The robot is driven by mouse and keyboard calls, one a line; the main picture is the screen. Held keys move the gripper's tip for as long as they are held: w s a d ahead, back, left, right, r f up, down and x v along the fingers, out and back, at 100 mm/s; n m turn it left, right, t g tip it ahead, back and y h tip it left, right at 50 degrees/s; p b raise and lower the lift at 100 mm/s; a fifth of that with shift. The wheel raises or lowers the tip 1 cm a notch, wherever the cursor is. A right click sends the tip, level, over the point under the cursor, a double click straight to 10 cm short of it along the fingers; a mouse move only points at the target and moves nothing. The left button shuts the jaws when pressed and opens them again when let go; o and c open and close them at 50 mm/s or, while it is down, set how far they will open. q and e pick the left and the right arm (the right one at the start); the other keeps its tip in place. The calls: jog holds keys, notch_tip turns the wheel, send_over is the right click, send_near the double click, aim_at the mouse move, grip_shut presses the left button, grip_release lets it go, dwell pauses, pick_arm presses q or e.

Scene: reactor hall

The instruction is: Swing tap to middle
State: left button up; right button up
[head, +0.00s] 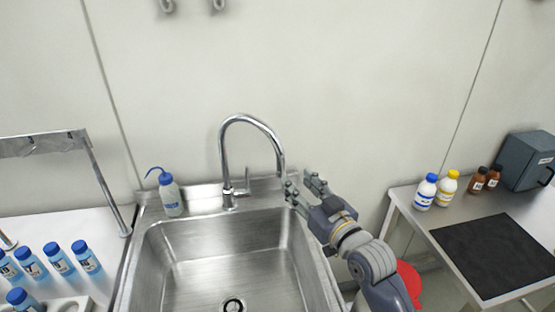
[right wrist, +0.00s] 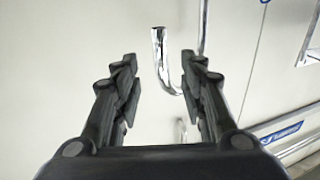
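The chrome tap (head: 224,150) rises from the back rim of the steel sink (head: 165,225). Its gooseneck spout arches to the right, with the spout end near the basin's right back side. My right gripper (head: 297,184) is open beside the spout end, just right of it in the head view. In the right wrist view, the tap's spout (right wrist: 160,52) shows between the open fingers of the right gripper (right wrist: 158,72), beyond their tips, and nothing is held. Whether a finger touches the spout cannot be told. My left gripper is not in view.
A wash bottle (head: 170,196) stands on the sink's left back rim. Blue-capped bottles (head: 60,259) stand at the left. The right table (head: 408,208) holds white bottles (head: 425,193), brown bottles, a dark mat and a grey box (head: 527,160). A red round object (head: 409,280) is below.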

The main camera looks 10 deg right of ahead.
aim_at(283, 166)
jog(key=p+x, duration=0.1)
jog(key=x, duration=0.2)
jog(key=shift+w+a+r, duration=0.1)
jog(key=shift+w+r, duration=0.1)
jog(key=shift+w, duration=0.2)
jog(key=x, duration=0.3)
jog(key=shift+f+p, duration=0.15)
jog(key=shift+p, duration=0.25)
jog(key=shift+p+x, duration=0.3)
jog(key=shift+x, duration=1.05)
jog(key=shift+w+f, duration=0.15)
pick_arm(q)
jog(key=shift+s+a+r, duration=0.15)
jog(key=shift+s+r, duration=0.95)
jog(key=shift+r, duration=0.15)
pick_arm(e)
grip_shut()
